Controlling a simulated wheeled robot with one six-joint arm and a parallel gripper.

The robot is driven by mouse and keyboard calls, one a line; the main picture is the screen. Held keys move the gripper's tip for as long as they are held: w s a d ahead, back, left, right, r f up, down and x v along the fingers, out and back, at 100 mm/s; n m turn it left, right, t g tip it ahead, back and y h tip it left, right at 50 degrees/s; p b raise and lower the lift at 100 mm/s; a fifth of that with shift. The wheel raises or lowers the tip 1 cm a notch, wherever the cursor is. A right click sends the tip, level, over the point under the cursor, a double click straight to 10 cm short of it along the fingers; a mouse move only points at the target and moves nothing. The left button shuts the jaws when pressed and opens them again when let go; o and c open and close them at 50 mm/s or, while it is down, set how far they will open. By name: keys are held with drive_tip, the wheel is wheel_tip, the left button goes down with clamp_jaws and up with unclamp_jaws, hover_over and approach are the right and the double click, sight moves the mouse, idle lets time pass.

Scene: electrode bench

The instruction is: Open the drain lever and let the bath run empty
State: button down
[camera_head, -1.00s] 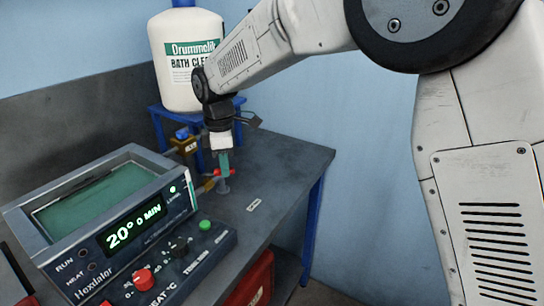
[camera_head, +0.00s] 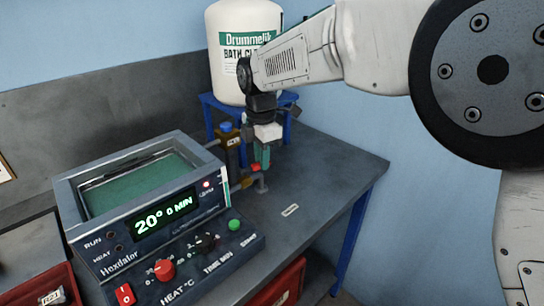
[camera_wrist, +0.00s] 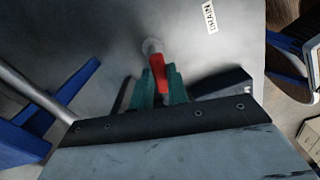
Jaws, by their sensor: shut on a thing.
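The bath (camera_head: 69,212) is a grey open tank with green liquid (camera_head: 140,185) inside. The liquid lies below the rim, and a dark bar shows along the inner back wall. The display reads 20° 0 MIN, with a small red light beside it. The red drain lever (camera_head: 255,168) is at the tank's right side, by a brass-coloured outlet (camera_head: 246,182). My gripper (camera_head: 263,160) points down over it with green fingers. In the wrist view the red lever (camera_wrist: 158,72) lies between the fingers (camera_wrist: 161,78), which are shut on it.
A white bath cleaner bottle (camera_head: 236,82) stands on a blue stand (camera_head: 208,103) behind my gripper. A dark bottle with a blue cap (camera_head: 230,150) is close on its left. A DRAIN label (camera_head: 290,210) lies on the bare bench to the right.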

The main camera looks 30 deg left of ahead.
idle(0.3)
drive_tip(key=c, duration=1.4)
unclamp_jaws()
drive_tip(key=shift+o, duration=0.2)
drive_tip(key=shift+r, duration=0.1)
wheel_tip(320, 180, up, 8)
drive_tip(key=shift+f, duration=0.2)
